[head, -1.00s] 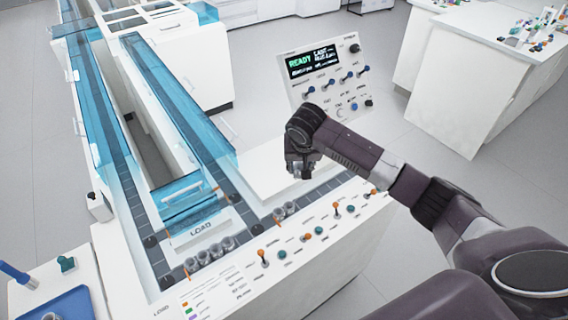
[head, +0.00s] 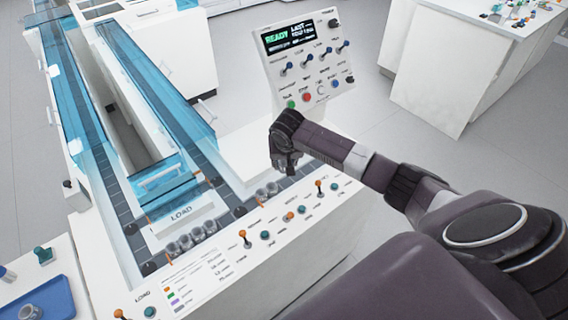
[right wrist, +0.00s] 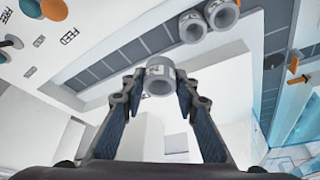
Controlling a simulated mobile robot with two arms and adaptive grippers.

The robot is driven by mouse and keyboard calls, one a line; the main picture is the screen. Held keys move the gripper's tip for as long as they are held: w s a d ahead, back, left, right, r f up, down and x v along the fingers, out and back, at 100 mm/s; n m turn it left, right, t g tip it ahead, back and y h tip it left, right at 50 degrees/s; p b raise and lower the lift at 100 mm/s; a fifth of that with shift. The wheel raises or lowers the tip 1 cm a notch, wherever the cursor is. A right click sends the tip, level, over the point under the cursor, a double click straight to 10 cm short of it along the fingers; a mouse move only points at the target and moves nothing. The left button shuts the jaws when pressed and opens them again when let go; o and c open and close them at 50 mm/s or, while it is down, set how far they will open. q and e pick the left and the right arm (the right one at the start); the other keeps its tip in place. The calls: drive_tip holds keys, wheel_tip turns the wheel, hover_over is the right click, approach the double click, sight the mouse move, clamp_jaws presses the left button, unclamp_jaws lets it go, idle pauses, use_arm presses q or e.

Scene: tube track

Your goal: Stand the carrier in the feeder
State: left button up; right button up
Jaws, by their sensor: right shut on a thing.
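My right gripper (right wrist: 158,88) is shut on a grey, hollow, ring-like carrier (right wrist: 158,82) with a black-and-white mark on its side. In the head view the right gripper (head: 284,166) hangs over the white bench, just beyond the near track; the held carrier is hard to make out there. Two similar carriers (head: 266,190) stand close by on the dark track (head: 238,208); they also show in the right wrist view (right wrist: 207,20), apart from the held one. I cannot tell which part is the feeder. My left gripper is out of view.
Several carriers (head: 192,238) stand near the LOAD block (head: 182,213). Coloured levers and knobs (head: 290,215) line the front edge. A control panel (head: 305,65) reading READY stands behind. A blue tray (head: 62,296) with a grey cup is at lower left.

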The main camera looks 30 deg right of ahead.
sight(284, 171)
wheel_tip(284, 171, down, 4)
drive_tip(key=b, duration=0.3)
drive_tip(key=shift+r, duration=0.25)
drive_tip(key=shift+f, duration=0.2)
drive_tip(key=shift+f+b, duration=0.4)
drive_tip(key=shift+f, duration=1)
drive_tip(key=shift+p, duration=0.4)
drive_tip(key=shift+f, duration=0.7)
drive_tip(key=o, duration=0.9)
drive_tip(key=shift+a+f, duration=0.1)
drive_tip(key=shift+o, duration=0.2)
